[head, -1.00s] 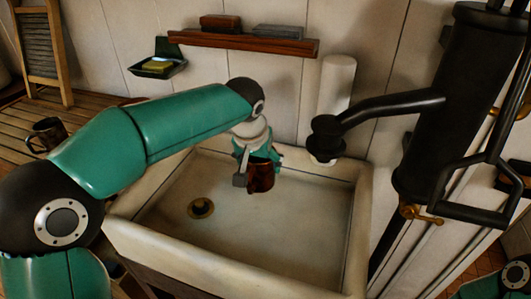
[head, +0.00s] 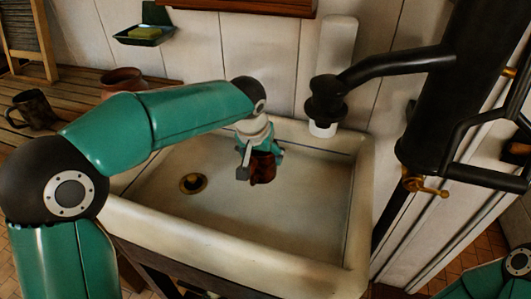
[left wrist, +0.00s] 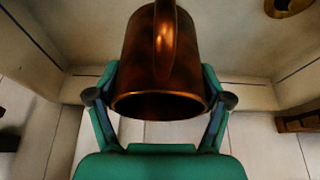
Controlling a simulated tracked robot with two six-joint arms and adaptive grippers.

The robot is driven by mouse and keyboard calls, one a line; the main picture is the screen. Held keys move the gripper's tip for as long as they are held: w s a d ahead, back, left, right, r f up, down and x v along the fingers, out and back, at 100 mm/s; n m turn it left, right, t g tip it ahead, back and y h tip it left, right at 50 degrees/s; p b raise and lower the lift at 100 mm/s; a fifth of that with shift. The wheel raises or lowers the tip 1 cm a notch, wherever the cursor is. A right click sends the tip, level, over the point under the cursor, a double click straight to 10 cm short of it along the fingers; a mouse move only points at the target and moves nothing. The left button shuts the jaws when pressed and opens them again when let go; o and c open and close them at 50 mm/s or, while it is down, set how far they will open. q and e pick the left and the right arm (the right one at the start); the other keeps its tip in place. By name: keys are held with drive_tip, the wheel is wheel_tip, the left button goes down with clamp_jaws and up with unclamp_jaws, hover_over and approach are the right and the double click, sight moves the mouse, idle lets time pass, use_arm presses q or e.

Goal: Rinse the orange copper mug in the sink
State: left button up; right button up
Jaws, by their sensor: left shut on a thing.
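The orange copper mug (head: 263,168) is in my left gripper (head: 258,150), inside the pale sink (head: 190,232). My left gripper (left wrist: 160,100) is shut on the mug, with a finger on each side of it. In the left wrist view the mug (left wrist: 140,60) shows its handle on the near side and a dark rim at its lower end; I cannot see what is inside. The sink's drain (head: 193,183) is left of the mug. A black spout (head: 325,105) hangs over the sink's back edge, right of the mug. My right gripper is out of view.
A dark mug (head: 34,108) and a reddish-brown pot (head: 122,80) stand on the wooden counter at left. A soap dish (head: 145,36) hangs on the wall. A black pump (head: 435,110) with a brass tap (head: 428,187) stands at right. The sink's right half is clear.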

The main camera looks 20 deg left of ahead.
use_arm(q)
drive_tip(key=shift+f+b, duration=4.15)
drive_tip(key=shift+f, duration=1.65)
wheel_tip(320, 180, up, 18)
drive_tip(key=p, duration=1.3)
drive_tip(key=shift+f+p, duration=0.2)
drive_tip(key=shift+p, duration=0.2)
